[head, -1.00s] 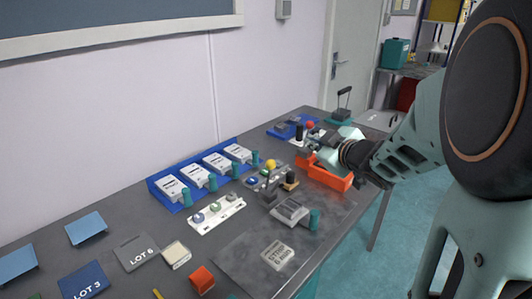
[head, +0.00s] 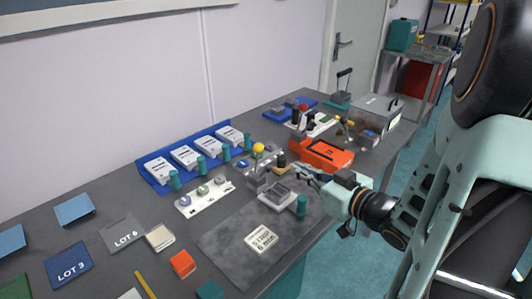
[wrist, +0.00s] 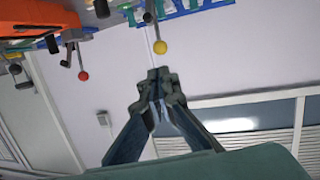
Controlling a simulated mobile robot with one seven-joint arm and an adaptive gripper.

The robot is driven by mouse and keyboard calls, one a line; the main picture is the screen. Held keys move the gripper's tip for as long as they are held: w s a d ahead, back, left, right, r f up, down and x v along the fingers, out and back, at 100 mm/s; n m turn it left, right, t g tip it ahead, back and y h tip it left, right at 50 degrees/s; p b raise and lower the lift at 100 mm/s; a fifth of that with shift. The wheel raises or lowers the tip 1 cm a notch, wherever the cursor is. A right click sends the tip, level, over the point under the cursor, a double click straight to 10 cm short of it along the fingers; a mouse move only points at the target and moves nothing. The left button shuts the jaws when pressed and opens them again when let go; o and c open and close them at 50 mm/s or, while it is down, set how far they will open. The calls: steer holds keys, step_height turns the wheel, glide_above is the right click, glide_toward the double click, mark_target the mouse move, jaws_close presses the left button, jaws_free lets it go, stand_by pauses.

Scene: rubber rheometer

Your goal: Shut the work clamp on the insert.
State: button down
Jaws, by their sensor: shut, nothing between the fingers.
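A clamp with a yellow ball on its lever (head: 258,148) stands mid-bench behind a dark block. Its lever appears raised, and I cannot tell whether the clamp grips anything. A grey block in a holder (head: 278,194), possibly the insert, sits just in front of it. My gripper (head: 298,170) is shut and empty, to the right of the yellow ball and apart from it. In the wrist view the shut fingertips (wrist: 158,75) point up toward the yellow ball (wrist: 160,47). A lever with a red ball (wrist: 83,75) shows at left there.
An orange tray (head: 325,154) lies right behind my gripper. A teal cylinder (head: 302,206) stands near the bench's front edge. A blue rack (head: 155,183) with white boxes lies along the wall. A metal box (head: 375,112) stands at the far end.

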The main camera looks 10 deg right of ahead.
mark_target(261, 148)
stand_by(0.3)
steer(key=x, duration=1.4)
steer(key=shift+a, duration=0.1)
steer(key=shift+w+r+p, duration=0.1)
steer(key=shift+r+p, duration=0.1)
steer(key=shift+p, duration=0.15)
steer(key=shift+w+a+g+p, duration=0.2)
steer(key=shift+g+p, duration=0.1)
steer(key=shift+p, duration=0.1)
